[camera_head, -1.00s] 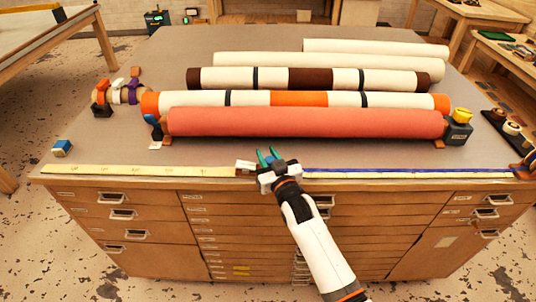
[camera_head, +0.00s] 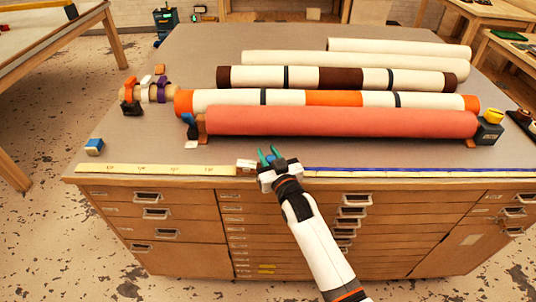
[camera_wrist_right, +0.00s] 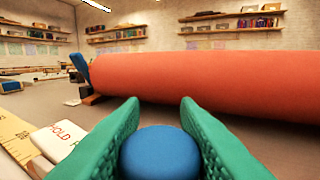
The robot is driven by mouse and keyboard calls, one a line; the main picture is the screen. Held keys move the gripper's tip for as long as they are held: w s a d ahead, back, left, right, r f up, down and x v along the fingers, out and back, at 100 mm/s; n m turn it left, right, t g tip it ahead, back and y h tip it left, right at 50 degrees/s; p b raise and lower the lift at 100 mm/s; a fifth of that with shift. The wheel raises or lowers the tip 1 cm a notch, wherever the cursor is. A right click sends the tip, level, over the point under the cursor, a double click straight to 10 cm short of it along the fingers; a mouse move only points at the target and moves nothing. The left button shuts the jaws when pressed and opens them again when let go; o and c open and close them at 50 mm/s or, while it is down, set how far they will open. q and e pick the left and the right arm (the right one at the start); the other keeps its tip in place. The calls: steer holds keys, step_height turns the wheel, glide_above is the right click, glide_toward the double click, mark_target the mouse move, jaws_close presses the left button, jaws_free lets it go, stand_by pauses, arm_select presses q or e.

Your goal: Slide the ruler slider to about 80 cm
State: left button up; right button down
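A pale yellow ruler (camera_head: 150,169) runs along the table's front edge; its marks are too small to read in the head view. My right gripper (camera_head: 268,156) is at the ruler. In the right wrist view its green fingers (camera_wrist_right: 160,115) lie on both sides of a round blue knob (camera_wrist_right: 161,153), apparently touching it. A white block (camera_head: 246,165), which seems part of the slider, sits just left of the fingers. The slider's body is mostly hidden. My left gripper is not in view.
A long coral roll (camera_head: 340,121) lies just behind the ruler, with several other rolls behind it. A blue strip (camera_head: 430,170) runs along the front edge right of my gripper. Drawers (camera_head: 155,213) fill the front.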

steer(key=c, duration=1.1)
jaws_free()
steer(key=b+v, duration=0.1)
steer(key=v, duration=1.1)
steer(key=shift+d+b, duration=0.1)
steer(key=shift+b, duration=0.3)
